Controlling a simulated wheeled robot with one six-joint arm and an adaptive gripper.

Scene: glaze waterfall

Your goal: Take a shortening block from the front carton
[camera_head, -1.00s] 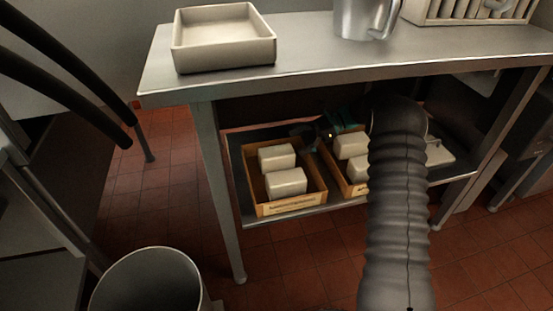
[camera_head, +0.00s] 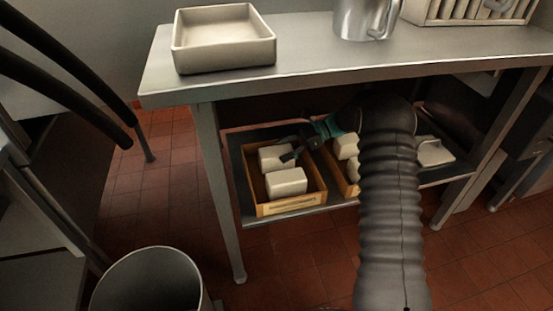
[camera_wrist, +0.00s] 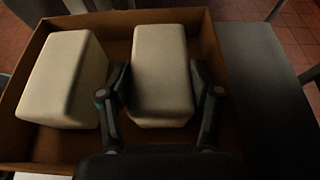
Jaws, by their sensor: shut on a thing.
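The front carton (camera_head: 262,210) is an open cardboard box at the left of the lower shelf, holding two pale shortening blocks. The back block (camera_head: 270,157) is partly hidden by my gripper (camera_head: 289,158), which reaches in from the right under the tabletop. In the wrist view my gripper (camera_wrist: 158,98) has one finger on each side of this block (camera_wrist: 160,70) and is shut on it. The block is still within the carton walls (camera_wrist: 222,75). The other block (camera_wrist: 66,78) lies to its left in the wrist view; it is the nearer block (camera_head: 286,182) in the head view.
A second carton (camera_head: 346,186) with pale blocks stands to the right, partly behind my arm. The steel tabletop (camera_head: 310,55) hangs low over the shelf (camera_head: 240,180). A cream tray (camera_head: 223,58) and a metal jug (camera_head: 362,18) stand on top. A bin (camera_head: 150,280) is at bottom left.

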